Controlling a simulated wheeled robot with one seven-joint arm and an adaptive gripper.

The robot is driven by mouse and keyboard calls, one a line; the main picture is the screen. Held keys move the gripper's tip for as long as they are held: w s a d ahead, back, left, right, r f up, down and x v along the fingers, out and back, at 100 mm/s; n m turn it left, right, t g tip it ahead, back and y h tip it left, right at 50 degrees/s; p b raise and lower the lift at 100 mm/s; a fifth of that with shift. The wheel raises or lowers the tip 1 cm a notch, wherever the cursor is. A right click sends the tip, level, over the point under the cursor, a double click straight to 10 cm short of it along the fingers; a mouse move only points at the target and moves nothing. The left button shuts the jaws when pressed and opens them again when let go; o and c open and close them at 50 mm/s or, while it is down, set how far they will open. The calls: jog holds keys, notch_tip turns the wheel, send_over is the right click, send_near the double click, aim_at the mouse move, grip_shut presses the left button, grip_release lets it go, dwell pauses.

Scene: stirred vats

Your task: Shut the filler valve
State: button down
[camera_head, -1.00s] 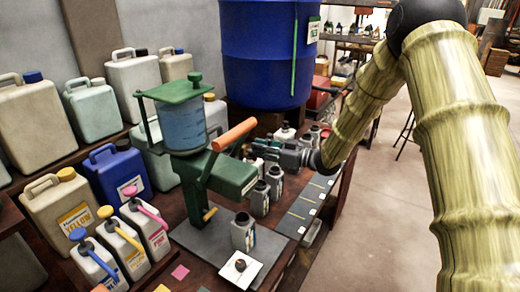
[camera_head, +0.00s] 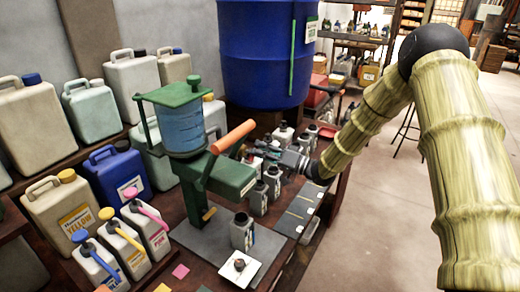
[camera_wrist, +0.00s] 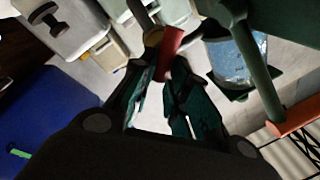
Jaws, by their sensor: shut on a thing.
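The filler is a green-framed machine with a clear blue cylinder (camera_head: 183,128), a green body (camera_head: 232,177) and an orange lever (camera_head: 234,136). The cylinder (camera_wrist: 229,60) and orange lever (camera_wrist: 296,118) also show in the wrist view. My gripper (camera_head: 262,148) is behind the filler's body in the head view, its tips partly hidden. In the wrist view my gripper (camera_wrist: 168,76) is shut on a red handle (camera_wrist: 171,45), with a round yellowish part beside its far end. I cannot tell for certain that this handle is the filler valve.
Grey bottles (camera_head: 258,198) stand close below my gripper on the bench. A large blue barrel (camera_head: 262,60) stands behind. White jugs (camera_head: 134,86) line the left, and a blue jug (camera_head: 120,180) stands nearer. The floor at right is clear.

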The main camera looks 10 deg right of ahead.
jog(key=shift+w+d+f+m+t+h, duration=0.1)
jog(key=shift+f+m+t+h, duration=0.25)
jog(key=shift+m, duration=1.3)
jog(key=shift+d+f+m+t+h, duration=0.15)
jog(key=shift+m+t, duration=0.3)
jog(key=shift+m, duration=1.15)
jog(key=shift+w+a+f+m+t+h, duration=0.1)
jog(key=shift+f+m+t+h, duration=0.25)
jog(key=shift+m, duration=1.3)
jog(key=c, duration=1.4)
grip_release()
jog(key=shift+s, duration=0.1)
jog(key=v, duration=1.2)
jog(key=shift+f, duration=0.2)
